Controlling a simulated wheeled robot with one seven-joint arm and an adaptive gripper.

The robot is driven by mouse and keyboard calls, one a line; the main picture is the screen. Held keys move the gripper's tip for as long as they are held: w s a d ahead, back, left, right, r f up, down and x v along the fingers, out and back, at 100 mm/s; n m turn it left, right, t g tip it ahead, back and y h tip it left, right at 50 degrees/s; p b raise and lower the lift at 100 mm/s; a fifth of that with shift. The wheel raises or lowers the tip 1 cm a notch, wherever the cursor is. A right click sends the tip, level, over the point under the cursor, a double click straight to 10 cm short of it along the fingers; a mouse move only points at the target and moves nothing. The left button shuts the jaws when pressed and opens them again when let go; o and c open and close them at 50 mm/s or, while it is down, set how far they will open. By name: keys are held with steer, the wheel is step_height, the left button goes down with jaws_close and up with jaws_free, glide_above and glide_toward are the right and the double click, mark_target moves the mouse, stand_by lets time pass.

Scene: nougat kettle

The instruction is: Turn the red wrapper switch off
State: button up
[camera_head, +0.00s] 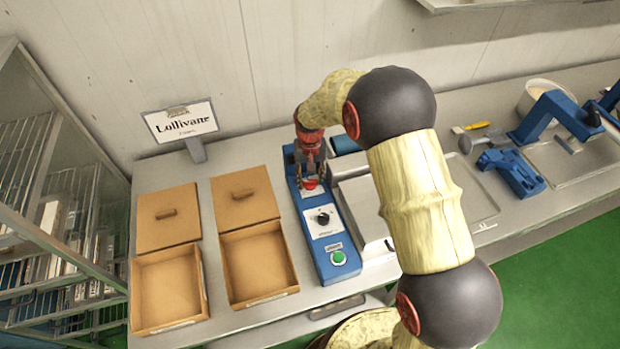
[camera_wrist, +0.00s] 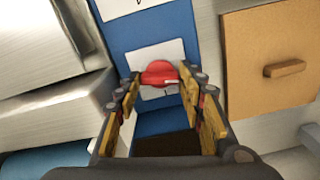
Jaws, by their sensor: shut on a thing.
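The red wrapper switch (camera_head: 310,184) is a red knob on a white plate at the far end of the long blue control panel (camera_head: 338,262). In the wrist view the red switch (camera_wrist: 159,73) sits between the tips of my gripper (camera_wrist: 158,84). My gripper (camera_head: 311,180) reaches down over it from the far side and is shut on the knob. The knob's red bar points to the right in the wrist view. The plate's markings are partly hidden by the fingers.
A black knob (camera_head: 323,217) and a green button (camera_head: 338,258) are nearer on the same panel. Two open cardboard boxes (camera_head: 258,264) with lids behind them stand to the left. A metal machine (camera_head: 362,211) stands close on the right. A sign (camera_head: 181,123) stands at the back left.

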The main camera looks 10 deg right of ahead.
mark_target(310, 180)
steer(key=shift+n, duration=1.2)
steer(key=o, duration=1.2)
steer(key=shift+r, duration=0.1)
step_height(310, 180, up, 12)
steer(key=shift+f, duration=0.1)
